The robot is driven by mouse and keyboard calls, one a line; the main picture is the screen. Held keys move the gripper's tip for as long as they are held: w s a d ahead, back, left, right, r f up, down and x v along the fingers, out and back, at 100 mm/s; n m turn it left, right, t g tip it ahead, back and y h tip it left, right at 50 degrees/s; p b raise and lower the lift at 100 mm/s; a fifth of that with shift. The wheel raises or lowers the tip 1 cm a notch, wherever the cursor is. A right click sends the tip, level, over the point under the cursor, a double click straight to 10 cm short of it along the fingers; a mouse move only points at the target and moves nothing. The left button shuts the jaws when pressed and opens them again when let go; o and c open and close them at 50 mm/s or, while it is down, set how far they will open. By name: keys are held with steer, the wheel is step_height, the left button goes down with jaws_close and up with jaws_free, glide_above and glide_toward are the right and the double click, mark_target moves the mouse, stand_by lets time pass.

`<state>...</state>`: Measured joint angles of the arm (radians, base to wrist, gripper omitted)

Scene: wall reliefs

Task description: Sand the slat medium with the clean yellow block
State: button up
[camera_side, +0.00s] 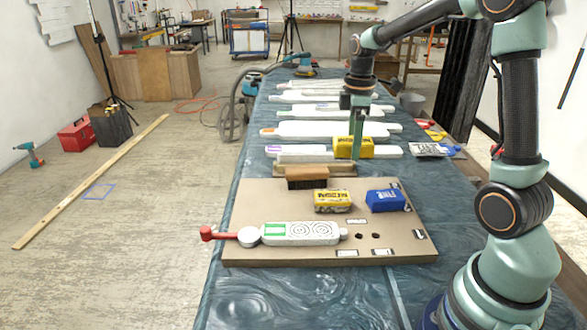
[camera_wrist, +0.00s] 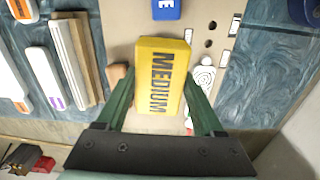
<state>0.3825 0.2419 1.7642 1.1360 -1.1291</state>
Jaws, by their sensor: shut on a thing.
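My gripper (camera_side: 356,135) is shut on a clean yellow block (camera_side: 353,148), held up behind the board's far edge. In the wrist view the block (camera_wrist: 160,72) reads MEDIUM and sits between the two green fingers (camera_wrist: 158,95). A second yellow block (camera_side: 332,201), with dark smudges, lies on the brown board. The white slat (camera_side: 300,233) lies along the board's front, with a green patch and ring patterns; a red-handled piece (camera_side: 222,236) is at its left end. Part of a ring-patterned white piece (camera_wrist: 205,78) shows right of the block in the wrist view.
A blue block (camera_side: 385,200) lies right of the smudged block; a wooden brush (camera_side: 307,178) sits at the board's back edge. The board (camera_side: 260,200) has two dark holes at right. Several white slats (camera_side: 325,130) lie behind it on the blue-covered table.

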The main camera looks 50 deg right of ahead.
glide_above(335, 229)
step_height(335, 229, down, 5)
steer(key=shift+s+f, duration=0.1)
steer(key=shift+f, duration=3.55)
steer(key=shift+w+a+f, duration=0.3)
steer(key=shift+w+a, duration=0.2)
steer(key=shift+w+a+f, duration=0.3)
steer(key=shift+w+a, duration=0.15)
steer(key=shift+a, duration=0.05)
steer(key=shift+c, duration=0.6)
steer(key=shift+w+a, duration=2.9)
steer(key=shift+w, duration=0.05)
steer(key=shift+s+d+r, duration=0.1)
steer(key=shift+s+d, duration=3.7)
steer(key=shift+d, duration=0.05)
step_height(335, 229, up, 8)
